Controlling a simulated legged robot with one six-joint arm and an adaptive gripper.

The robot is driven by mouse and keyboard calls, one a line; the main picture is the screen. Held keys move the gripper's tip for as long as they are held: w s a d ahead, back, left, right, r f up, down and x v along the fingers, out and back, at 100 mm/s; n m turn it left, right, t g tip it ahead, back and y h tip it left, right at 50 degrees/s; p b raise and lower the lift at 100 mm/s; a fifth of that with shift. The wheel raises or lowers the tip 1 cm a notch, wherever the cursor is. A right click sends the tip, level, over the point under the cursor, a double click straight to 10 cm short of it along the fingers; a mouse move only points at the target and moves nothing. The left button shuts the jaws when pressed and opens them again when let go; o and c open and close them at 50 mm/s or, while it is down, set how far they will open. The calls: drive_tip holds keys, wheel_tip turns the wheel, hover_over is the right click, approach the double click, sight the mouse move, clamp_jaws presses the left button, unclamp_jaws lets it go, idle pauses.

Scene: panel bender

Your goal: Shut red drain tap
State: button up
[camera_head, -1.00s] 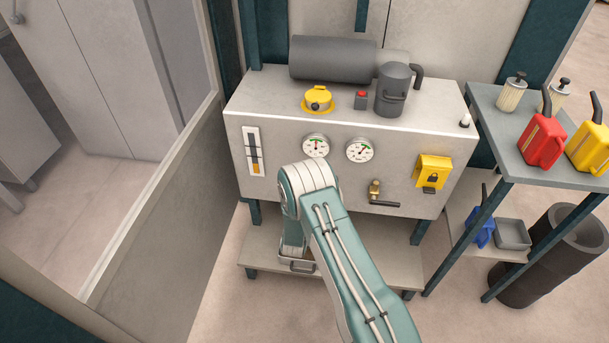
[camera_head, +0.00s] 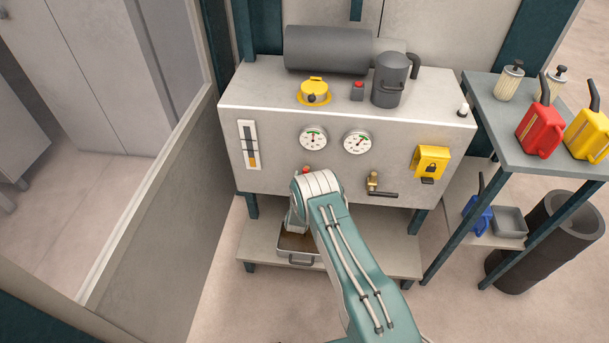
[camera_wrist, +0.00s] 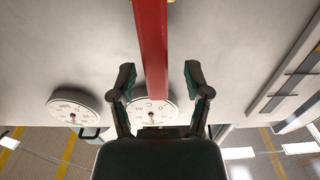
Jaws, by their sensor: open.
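The red drain tap's lever (camera_wrist: 152,45) is a long red bar in the wrist view, running from the top edge down the middle. My gripper (camera_wrist: 160,80) is open, with one dark finger on each side of the bar and visible gaps to both. I cannot tell how deep the bar sits between the fingers. In the head view, a small red part (camera_head: 307,170) shows on the tank front just above my arm. My gripper and the rest of the tap are hidden there behind the arm.
The grey tank (camera_head: 260,111) carries two gauges (camera_head: 313,138) above my arm. A brass valve with a dark handle (camera_head: 374,182) sticks out to the right, near a yellow lock box (camera_head: 431,162). A tray (camera_head: 299,249) stands on the low shelf.

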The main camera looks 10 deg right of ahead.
drive_tip(key=shift+w+d, duration=0.3)
drive_tip(key=shift+w, duration=0.05)
drive_tip(key=shift+a, duration=0.1)
clamp_jaws()
drive_tip(key=s+d+f+m, duration=0.2)
drive_tip(key=d+f+m, duration=0.5)
drive_tip(key=m, duration=1.1)
drive_tip(key=shift+s, duration=0.15)
drive_tip(key=shift+f, duration=0.2)
drive_tip(key=shift+s, duration=0.1)
idle(0.4)
